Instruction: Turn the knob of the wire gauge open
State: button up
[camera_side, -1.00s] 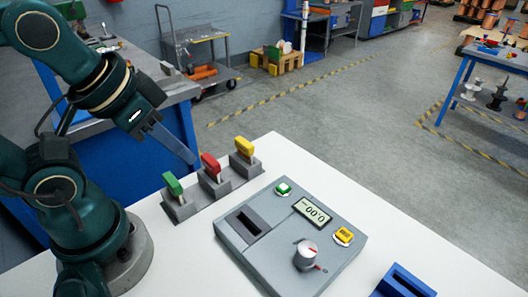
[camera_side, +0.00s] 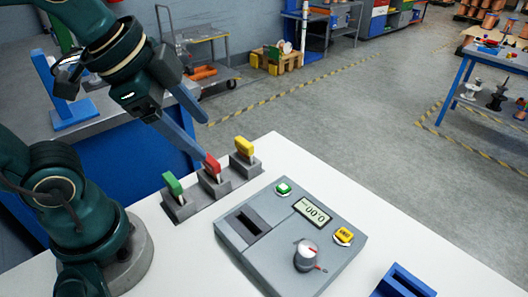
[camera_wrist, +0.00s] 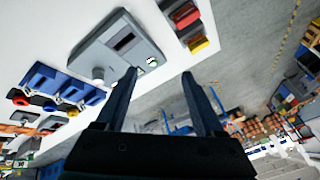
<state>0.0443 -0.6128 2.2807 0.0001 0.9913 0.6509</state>
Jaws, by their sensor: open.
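The wire gauge (camera_side: 262,262) is a grey box on the white table, with a display (camera_side: 313,211) reading about 0.00, a dark slot (camera_side: 248,222), a green button (camera_side: 283,188) and a yellow button (camera_side: 344,235). Its silver knob (camera_side: 306,255) has a red mark and sits at the near right of its top. The wrist view shows the gauge (camera_wrist: 152,48) and its knob (camera_wrist: 98,75) to the left. My gripper (camera_side: 195,150) is open and empty, above and behind the red-handled piece in the side view. Its two fingers (camera_wrist: 160,78) are spread in the wrist view.
Green (camera_side: 172,183), red (camera_side: 211,163) and yellow (camera_side: 243,146) handled pieces stand in grey holders left of and behind the gauge. The white table around the gauge is mostly clear.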

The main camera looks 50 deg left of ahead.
jog(key=w+d+r+m+g, duration=0.1)
jog(key=w+d+m+g, duration=0.1)
jog(key=w+d+m, duration=0.5)
jog(key=m+g, duration=0.2)
jog(key=m, duration=0.9)
send_near(308, 249)
jog(key=w+a, duration=0.3)
jog(key=shift+m+g, duration=0.8)
jog(key=shift+m, duration=0.1)
jog(key=d+f, duration=0.1)
jog(key=f, duration=0.1)
jog(key=s+d+f, duration=0.1)
jog(key=f, duration=0.1)
jog(key=d+f, duration=0.1)
jog(key=shift+s+d+f, duration=0.1)
jog(key=shift+s+f, duration=0.2)
jog(key=shift+f, duration=2.45)
grip_shut()
